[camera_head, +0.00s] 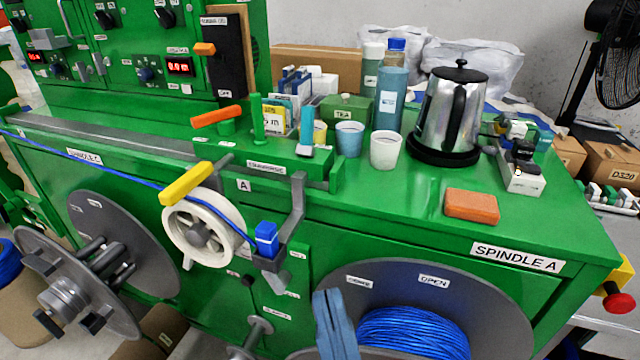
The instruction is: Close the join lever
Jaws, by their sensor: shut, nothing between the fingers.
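No label I can read names the join lever, so I cannot tell which handle it is. An orange lever (216,116) lies over a green post on the machine top, its right end tilted up. A yellow handle (187,183) slants above a white wheel (204,230) on the front. An upright light-blue lever (306,130) stands on the green block marked with a label. My gripper (328,296), blue-grey, is at the bottom centre, in front of the spindle A disc. Its fingers are together and empty, below and apart from all these levers.
A blue cable (130,177) runs from the left over the wheel to a blue clip (266,238) on a grey bracket. Cups, a bottle, a steel kettle (452,110) and an orange block (471,206) stand on the top. A grey spindle (75,290) juts out at left.

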